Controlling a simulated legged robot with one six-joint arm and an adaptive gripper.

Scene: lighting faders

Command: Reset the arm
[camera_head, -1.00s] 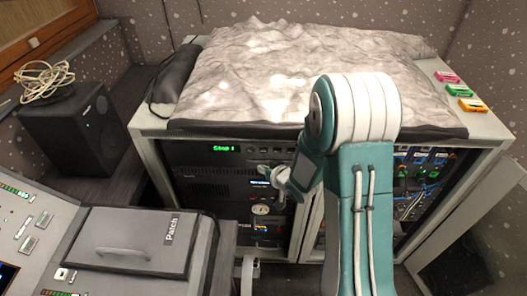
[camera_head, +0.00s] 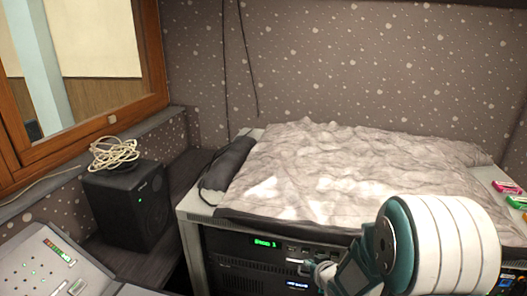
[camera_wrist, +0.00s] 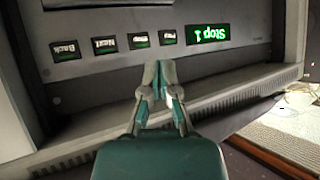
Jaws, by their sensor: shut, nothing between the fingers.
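My gripper (camera_wrist: 158,78) is shut and empty in the wrist view, its fingertips together in front of a grey rack panel (camera_wrist: 105,85). The panel carries several small dark labelled buttons (camera_wrist: 104,44) and a green lit display (camera_wrist: 207,34); it appears upside down there. In the head view my arm comes in from the lower right, bent, with its teal and white joint in front of the rack. The gripper is small and partly hidden there, close to the rack front below the green display (camera_head: 265,243). I cannot tell whether the fingertips touch the panel.
A crumpled grey cloth (camera_head: 340,180) covers the rack top, with a dark roll (camera_head: 228,163) at its left edge. A black speaker (camera_head: 128,205) with coiled cable (camera_head: 115,153) stands left. A sloped console (camera_head: 45,265) is lower left. Small coloured boxes (camera_head: 507,187) lie at the right.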

